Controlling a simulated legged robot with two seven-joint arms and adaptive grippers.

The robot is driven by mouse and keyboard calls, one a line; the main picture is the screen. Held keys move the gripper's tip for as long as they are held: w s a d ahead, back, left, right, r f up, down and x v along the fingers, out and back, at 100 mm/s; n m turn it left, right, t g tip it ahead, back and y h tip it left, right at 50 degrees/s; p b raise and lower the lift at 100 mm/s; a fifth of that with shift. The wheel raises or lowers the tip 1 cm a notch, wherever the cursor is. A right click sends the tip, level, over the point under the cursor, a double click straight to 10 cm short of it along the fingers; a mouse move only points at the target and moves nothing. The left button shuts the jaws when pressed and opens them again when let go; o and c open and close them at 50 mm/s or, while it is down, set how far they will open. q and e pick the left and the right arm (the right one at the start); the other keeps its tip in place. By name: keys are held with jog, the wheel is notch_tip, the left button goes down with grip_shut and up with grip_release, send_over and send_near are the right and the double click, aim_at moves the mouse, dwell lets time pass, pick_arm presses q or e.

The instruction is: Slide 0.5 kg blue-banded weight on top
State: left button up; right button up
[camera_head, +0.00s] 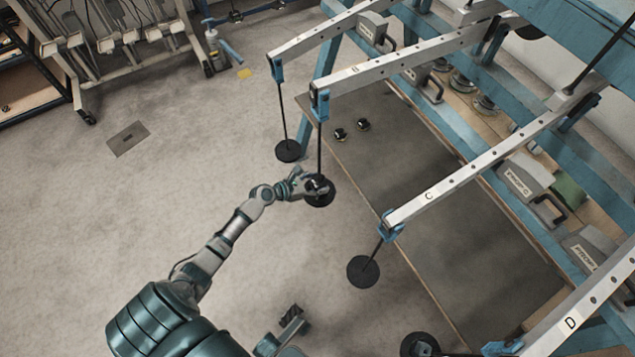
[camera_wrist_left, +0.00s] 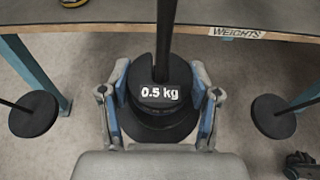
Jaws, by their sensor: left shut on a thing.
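The black slotted weight marked 0.5 kg (camera_wrist_left: 165,85) sits in my left gripper (camera_wrist_left: 160,105), with the upright dark hanger rod (camera_wrist_left: 166,35) in its slot. The gripper's blue-padded fingers close on it from both sides. Below it is a wider black disc (camera_wrist_left: 158,132) on the same hanger; I cannot tell whether the two touch. In the head view my left gripper (camera_head: 315,186) is at the foot of lever B's rod (camera_head: 320,140), over the black disc (camera_head: 319,199). No blue band shows clearly. My right gripper (camera_head: 291,318) seems to show dimly at the bottom; its jaws are unclear.
Hangers with black discs stand nearby, one behind (camera_head: 288,151) and one under lever C (camera_head: 363,271). Two small dark weights (camera_head: 351,130) lie on the grey bench shelf (camera_head: 400,170).

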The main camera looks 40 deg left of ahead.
pick_arm(q)
jog(key=shift+f+b, duration=0.35)
jog(key=shift+f, duration=0.25)
dwell(0.5)
jog(key=o, duration=1.4)
jog(key=shift+r, duration=0.1)
jog(key=shift+o, duration=0.2)
